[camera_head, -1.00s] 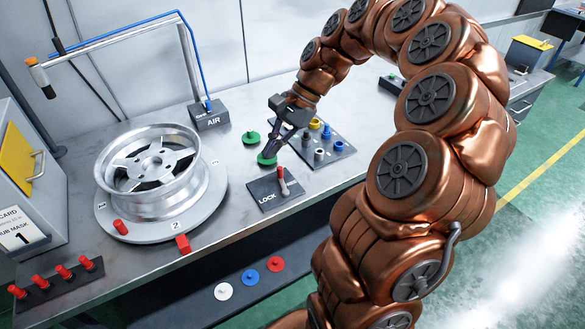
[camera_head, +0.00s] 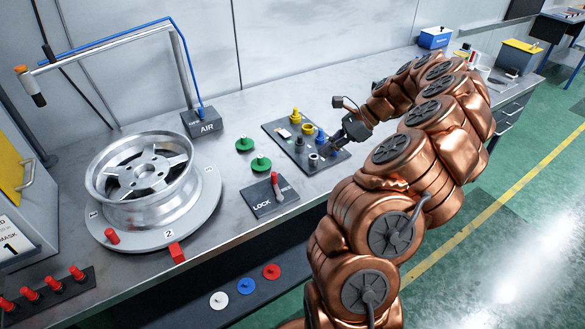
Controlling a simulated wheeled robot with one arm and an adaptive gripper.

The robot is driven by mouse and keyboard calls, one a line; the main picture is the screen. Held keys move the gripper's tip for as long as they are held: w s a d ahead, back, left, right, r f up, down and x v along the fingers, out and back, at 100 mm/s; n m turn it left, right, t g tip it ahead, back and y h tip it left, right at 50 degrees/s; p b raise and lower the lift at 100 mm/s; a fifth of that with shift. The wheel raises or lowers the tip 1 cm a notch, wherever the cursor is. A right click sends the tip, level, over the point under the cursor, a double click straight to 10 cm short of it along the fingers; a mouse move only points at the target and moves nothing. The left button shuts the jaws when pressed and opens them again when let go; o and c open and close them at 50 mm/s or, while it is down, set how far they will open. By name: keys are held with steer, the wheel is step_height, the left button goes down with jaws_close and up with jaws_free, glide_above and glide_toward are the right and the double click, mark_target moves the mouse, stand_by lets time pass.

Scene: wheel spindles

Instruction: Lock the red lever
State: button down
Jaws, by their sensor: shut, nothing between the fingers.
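The red lever (camera_head: 275,182) stands up on a dark base plate marked LOCK (camera_head: 257,200) near the front edge of the bench. Its top is red and its lower part grey. The plate has a second word to the right of the lever, partly covered by it. My gripper (camera_head: 335,146) is shut and empty. It is to the right of and behind the lever, clear of it, low over the right part of a dark tray of small pegs. Whether the fingertips touch anything there I cannot tell.
The dark tray (camera_head: 272,127) carries several yellow, blue and grey fittings. Two green knobbed discs (camera_head: 261,163) lie left of it. A silver wheel (camera_head: 140,185) sits on a round turntable to the left. White, blue and red discs lie on a lower shelf (camera_head: 190,312).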

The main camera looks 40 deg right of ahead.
steer(key=p, duration=0.3)
glide_toward(277, 187)
steer(key=f, duration=0.1)
steer(key=w+f, duration=0.1)
steer(key=f, duration=0.1)
steer(key=shift+w+d+f, duration=0.15)
steer(key=shift+w+d, duration=0.2)
steer(key=shift+w, duration=0.05)
steer(key=shift+w+a+p, duration=0.25)
steer(key=shift+a+p, duration=0.1)
steer(key=shift+a, duration=0.15)
steer(key=shift+w+a+p, duration=0.3)
steer(key=shift+a, duration=0.15)
steer(key=shift+w+a, duration=0.4)
steer(key=shift+a, duration=0.25)
steer(key=shift+w+f, duration=0.1)
